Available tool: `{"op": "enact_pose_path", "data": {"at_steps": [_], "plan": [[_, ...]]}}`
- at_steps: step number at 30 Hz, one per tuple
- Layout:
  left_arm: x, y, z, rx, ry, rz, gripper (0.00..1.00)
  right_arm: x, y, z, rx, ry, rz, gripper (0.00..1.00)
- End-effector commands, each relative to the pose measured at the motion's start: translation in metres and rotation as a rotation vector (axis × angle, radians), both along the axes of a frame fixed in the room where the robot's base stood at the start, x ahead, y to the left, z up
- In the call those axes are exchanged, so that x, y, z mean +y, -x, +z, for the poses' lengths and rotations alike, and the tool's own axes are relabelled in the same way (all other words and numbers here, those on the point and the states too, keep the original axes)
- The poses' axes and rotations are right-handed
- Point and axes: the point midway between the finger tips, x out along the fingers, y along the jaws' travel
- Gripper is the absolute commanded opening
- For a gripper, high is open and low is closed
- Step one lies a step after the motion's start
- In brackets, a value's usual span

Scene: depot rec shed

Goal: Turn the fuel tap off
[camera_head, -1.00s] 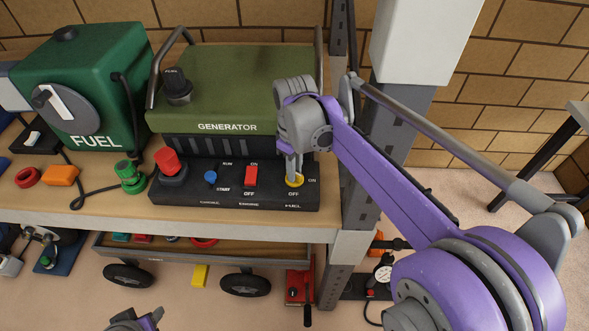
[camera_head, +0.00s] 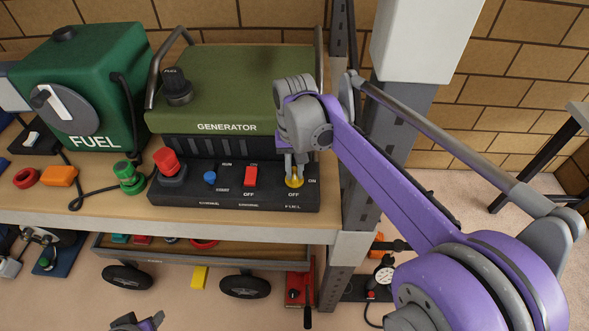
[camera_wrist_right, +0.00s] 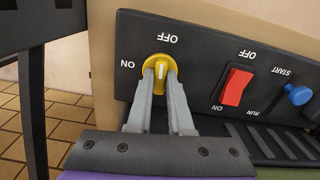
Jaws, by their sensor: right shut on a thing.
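The fuel tap is a round yellow knob (camera_head: 294,183) at the right end of the black generator panel (camera_head: 225,190).
The green generator body (camera_head: 240,85) stands behind. A grey shelf post (camera_head: 347,190) stands close on the right, behind my arm.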

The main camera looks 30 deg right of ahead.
Motion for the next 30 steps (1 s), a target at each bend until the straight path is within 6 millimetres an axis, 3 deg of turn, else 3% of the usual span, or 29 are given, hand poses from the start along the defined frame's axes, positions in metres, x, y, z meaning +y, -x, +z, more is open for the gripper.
{"op": "enact_pose_path", "data": {"at_steps": [9, 25, 26, 30], "plan": [[0.0000, 0.0003, -0.0006, 0.000, 0.000, 0.000, 0.50, -0.0002, -0.0002, 0.0006, -0.001, 0.000, -0.111, 0.00], [0.0000, 0.0003, -0.0006, 0.000, 0.000, 0.000, 0.50, -0.0003, -0.0003, 0.0007, -0.001, 0.000, -0.131, 0.00], [0.0000, 0.0003, -0.0006, 0.000, 0.000, 0.000, 0.50, -0.0003, -0.0003, 0.0007, -0.001, 0.000, -0.131, 0.24], [0.0000, 0.0003, -0.0006, 0.000, 0.000, 0.000, 0.50, -0.0002, -0.0002, 0.0005, -0.001, 0.000, -0.130, 0.49]]}}
